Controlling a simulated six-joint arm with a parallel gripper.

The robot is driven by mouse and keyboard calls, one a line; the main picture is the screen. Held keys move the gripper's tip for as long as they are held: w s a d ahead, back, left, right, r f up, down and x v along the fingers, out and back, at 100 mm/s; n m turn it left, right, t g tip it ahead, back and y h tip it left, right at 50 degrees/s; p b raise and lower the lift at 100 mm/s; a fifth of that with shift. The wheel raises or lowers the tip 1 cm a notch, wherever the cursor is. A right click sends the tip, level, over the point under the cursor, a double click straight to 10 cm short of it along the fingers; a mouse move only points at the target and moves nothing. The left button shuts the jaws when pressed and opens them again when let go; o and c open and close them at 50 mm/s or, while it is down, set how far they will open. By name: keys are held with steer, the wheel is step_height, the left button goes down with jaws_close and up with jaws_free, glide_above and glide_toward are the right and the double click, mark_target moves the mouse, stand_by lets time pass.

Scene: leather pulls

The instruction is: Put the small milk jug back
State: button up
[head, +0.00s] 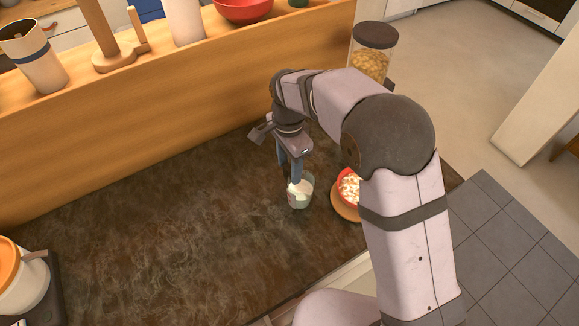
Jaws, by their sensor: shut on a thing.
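The small milk jug (301,200), pale grey-green with white inside, is near the middle of the dark counter in the head view. My gripper (296,180) points down and its fingers are shut on the jug at its upper part. The fingers cover part of the jug's rim, and its handle cannot be made out. The jug looks upright. I cannot tell whether its base touches the counter or is slightly above it.
Just right of the jug, a red bowl (347,184) with pale pieces stands on a wooden board (341,205), partly behind my arm. A lidded jar (371,58) stands at the back. A white-and-orange kettle (22,278) is at the left. The dark counter (170,235) between is clear.

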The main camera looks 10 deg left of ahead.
steer(key=shift+f, duration=0.75)
steer(key=shift+f, duration=0.15)
steer(key=o, duration=1.4)
step_height(320, 180, up, 12)
steer(key=b, duration=0.2)
steer(key=shift+r, duration=0.2)
